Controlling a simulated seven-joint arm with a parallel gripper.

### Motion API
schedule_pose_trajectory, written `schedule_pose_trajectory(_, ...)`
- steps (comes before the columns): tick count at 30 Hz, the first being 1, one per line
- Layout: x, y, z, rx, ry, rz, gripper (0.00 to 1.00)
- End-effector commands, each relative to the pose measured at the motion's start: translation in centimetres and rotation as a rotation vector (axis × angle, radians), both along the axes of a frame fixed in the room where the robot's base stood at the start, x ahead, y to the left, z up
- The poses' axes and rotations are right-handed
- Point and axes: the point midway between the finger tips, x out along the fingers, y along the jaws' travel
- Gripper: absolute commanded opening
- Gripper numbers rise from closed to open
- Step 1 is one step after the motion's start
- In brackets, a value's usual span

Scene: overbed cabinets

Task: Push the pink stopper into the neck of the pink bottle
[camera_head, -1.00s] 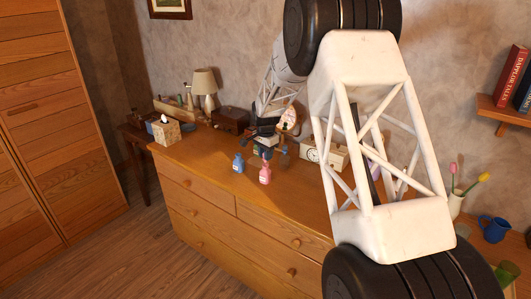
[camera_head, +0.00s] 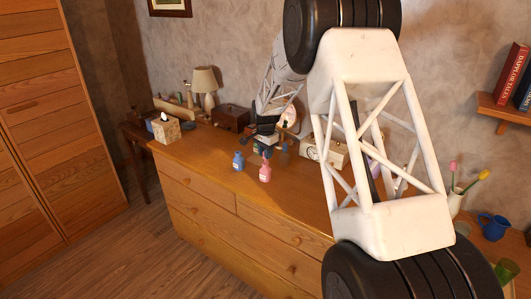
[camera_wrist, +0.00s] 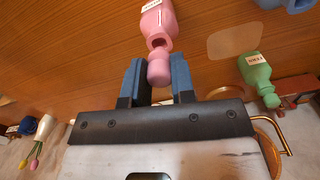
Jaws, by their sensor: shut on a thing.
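The pink bottle (camera_head: 265,174) stands upright on the dresser top, near its front edge. In the wrist view the pink bottle (camera_wrist: 158,20) has a white label, and part of its dark neck opening shows. My gripper (camera_wrist: 157,76) has its blue fingers shut on the pink stopper (camera_wrist: 159,69). The stopper overlaps the rim of the neck in that view; I cannot tell whether it touches. In the head view my gripper (camera_head: 268,149) is just above the bottle, and the stopper is too small to make out clearly.
A blue bottle (camera_head: 238,161) stands left of the pink one. A green bottle (camera_wrist: 256,75) shows at the right of the wrist view. A clock (camera_head: 325,151) stands behind to the right, and a tissue box (camera_head: 166,130) at the dresser's left end. The front left dresser top is clear.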

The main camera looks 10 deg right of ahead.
Motion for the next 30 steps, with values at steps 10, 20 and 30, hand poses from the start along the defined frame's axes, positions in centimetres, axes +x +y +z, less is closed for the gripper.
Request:
schedule_pose_trajectory(10, 0.0, 0.0, -0.5, 0.000, 0.000, 0.000, 0.01)
schedule_pose_trajectory(20, 0.0, 0.0, -0.9, 0.001, -0.001, 0.000, 0.01)
schedule_pose_trajectory(30, 0.0, 0.0, -1.4, 0.000, 0.000, 0.000, 0.01)
